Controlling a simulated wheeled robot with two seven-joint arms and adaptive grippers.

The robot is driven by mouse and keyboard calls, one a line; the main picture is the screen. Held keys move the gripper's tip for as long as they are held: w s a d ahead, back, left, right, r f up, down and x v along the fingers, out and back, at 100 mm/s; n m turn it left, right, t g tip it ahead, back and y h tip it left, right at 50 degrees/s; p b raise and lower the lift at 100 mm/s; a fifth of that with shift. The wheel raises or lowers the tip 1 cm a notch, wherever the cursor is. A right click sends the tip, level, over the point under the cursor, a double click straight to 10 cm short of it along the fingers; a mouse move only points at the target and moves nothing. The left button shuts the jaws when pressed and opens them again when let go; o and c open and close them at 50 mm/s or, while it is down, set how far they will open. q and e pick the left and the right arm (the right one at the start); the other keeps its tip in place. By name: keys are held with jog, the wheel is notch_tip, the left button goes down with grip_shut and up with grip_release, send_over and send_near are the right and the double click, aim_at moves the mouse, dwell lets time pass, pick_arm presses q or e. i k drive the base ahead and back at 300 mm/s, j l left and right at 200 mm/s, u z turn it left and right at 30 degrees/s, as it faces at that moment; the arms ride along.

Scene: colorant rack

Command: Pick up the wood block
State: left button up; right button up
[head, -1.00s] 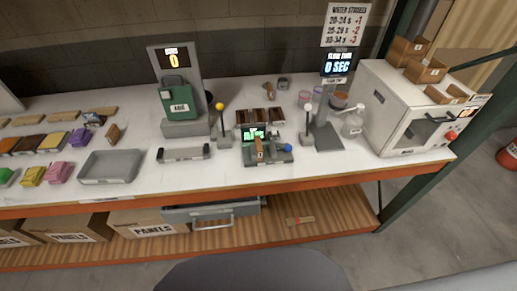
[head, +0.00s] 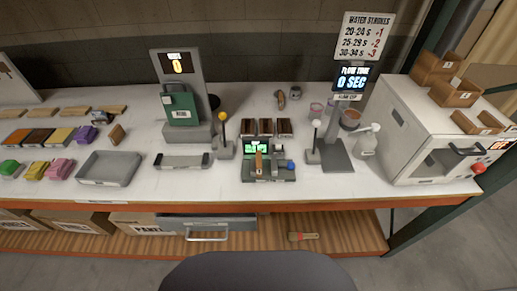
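Neither of my grippers is in the head view. A small upright brown wooden block (head: 117,134) stands on the white bench top, behind the grey tray, at the left. Another narrow wooden piece (head: 258,163) sits upright in the dark green device (head: 268,178) with a lit green screen, near the middle of the bench. Several flat tan wooden pieces (head: 75,112) lie in a row at the back left. I cannot tell from this view which of these is the wood block meant.
A grey tray (head: 108,168) and coloured stacks (head: 60,167) lie at the left. A green canister (head: 181,107) stands on a scale. A white oven-like box (head: 420,130) and a pump bottle (head: 367,140) are at the right. A drawer (head: 207,226) hangs under the front edge.

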aim_at(117, 134)
jog(key=u, duration=1.35)
jog(key=i+j+z, duration=0.1)
jog(key=j+z, duration=0.6)
jog(key=j, duration=0.1)
